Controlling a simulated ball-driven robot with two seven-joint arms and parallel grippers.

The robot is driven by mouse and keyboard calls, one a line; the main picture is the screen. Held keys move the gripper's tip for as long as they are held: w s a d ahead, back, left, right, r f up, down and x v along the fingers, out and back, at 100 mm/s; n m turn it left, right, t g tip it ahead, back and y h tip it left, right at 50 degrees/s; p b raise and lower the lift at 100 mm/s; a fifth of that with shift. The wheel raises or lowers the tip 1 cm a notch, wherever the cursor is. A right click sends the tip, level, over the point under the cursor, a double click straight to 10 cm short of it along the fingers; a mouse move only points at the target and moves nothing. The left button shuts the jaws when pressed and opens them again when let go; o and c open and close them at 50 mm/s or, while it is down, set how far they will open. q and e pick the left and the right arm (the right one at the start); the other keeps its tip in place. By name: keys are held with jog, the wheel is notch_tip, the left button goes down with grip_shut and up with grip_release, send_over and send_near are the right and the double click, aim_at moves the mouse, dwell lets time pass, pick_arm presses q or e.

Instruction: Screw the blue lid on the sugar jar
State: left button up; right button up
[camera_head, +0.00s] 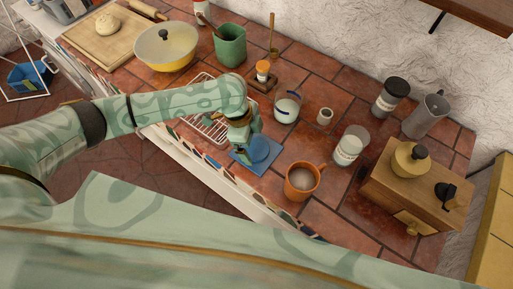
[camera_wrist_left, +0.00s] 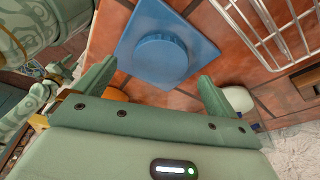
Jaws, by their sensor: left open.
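The blue lid (camera_head: 262,150) lies on a blue square mat (camera_head: 243,157) near the counter's front edge. In the left wrist view, the round lid (camera_wrist_left: 160,60) sits on the mat (camera_wrist_left: 147,17), just beyond my fingertips. My left gripper (camera_head: 245,139) is open and empty, close above the lid, and hides part of it in the head view. Its two fingers (camera_wrist_left: 158,80) are spread wide in the left wrist view. A glass jar with a pale label and white contents (camera_head: 347,152), likely the sugar jar, stands open to the right.
An orange mug (camera_head: 301,182) stands between the mat and the jar. A milk-filled glass pitcher (camera_head: 287,108) stands behind the mat. A wire rack (camera_head: 207,126) lies to its left. A wooden grinder box (camera_head: 415,196) is right of the jar.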

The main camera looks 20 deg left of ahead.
pick_arm(q)
jog(key=shift+x, duration=1.2)
jog(key=shift+a, duration=0.1)
jog(key=c, duration=1)
jog(key=shift+c, duration=0.2)
jog(key=shift+r, duration=0.2)
